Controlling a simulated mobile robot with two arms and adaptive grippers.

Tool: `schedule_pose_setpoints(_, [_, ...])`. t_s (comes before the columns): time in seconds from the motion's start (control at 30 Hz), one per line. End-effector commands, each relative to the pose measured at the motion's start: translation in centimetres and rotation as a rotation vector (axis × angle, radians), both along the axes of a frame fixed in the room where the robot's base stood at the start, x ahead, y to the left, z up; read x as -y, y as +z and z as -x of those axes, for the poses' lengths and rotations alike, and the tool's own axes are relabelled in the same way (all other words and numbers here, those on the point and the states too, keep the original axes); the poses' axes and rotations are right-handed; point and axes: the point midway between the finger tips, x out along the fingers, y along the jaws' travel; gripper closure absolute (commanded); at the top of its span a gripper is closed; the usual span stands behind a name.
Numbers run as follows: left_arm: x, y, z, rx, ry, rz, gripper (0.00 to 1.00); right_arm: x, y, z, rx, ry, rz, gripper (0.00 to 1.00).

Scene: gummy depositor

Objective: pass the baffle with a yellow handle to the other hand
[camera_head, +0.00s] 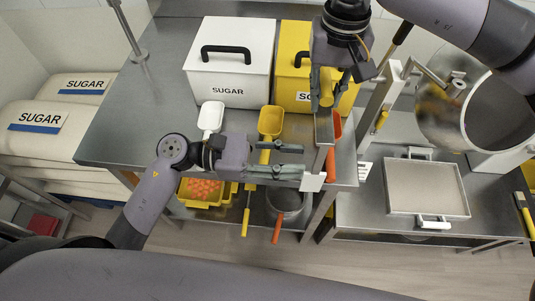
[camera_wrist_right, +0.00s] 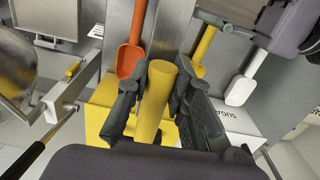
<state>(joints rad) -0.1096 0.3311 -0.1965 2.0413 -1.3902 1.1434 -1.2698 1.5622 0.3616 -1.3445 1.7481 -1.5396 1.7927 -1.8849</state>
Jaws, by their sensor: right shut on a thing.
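The baffle has a yellow handle (camera_wrist_right: 154,105) and a grey metal plate (camera_wrist_right: 178,40). My right gripper (camera_head: 328,92) is shut on the handle, above the right end of the metal table. In the right wrist view the handle sits between the two fingers (camera_wrist_right: 153,95). The plate (camera_head: 324,130) hangs below the right gripper in the head view. My left gripper (camera_head: 301,160) is open and empty, its fingers pointing right at the plate. Its fingertips look just short of the plate; whether they touch it I cannot tell.
On the table (camera_head: 150,95) stand a white sugar box (camera_head: 228,75) and a yellow box (camera_head: 291,70). A white scoop (camera_head: 210,118), a yellow scoop (camera_head: 270,122) and an orange scoop (camera_head: 336,125) are close by. A tray (camera_head: 438,222) lies at right, below a drum (camera_head: 440,115).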

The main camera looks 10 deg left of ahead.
Motion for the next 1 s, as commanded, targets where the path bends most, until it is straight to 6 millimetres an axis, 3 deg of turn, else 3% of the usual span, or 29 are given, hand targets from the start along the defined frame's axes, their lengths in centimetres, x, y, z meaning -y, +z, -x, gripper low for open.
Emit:
schedule_pose_setpoints(0.2, [4.0,0.1,-0.5,-0.002,0.0,0.004,0.7,0.0,0.1,0.0,0.001,0.0,0.0,1.0])
schedule_pose_setpoints(0.4, [5.9,0.0,-0.7,-0.004,0.001,0.002,0.7,0.0,0.1,0.0,0.001,0.0,0.0,1.0])
schedule_pose_setpoints(0.77, [6.4,0.0,-0.8,-0.003,0.002,0.001,0.7,0.0,0.0,0.0,0.001,0.0,0.0,1.0])
schedule_pose_setpoints(1.0, [6.3,0.0,-0.8,-0.003,0.002,0.001,0.85,0.0,0.0,0.0,0.001,0.0,0.0,1.0])
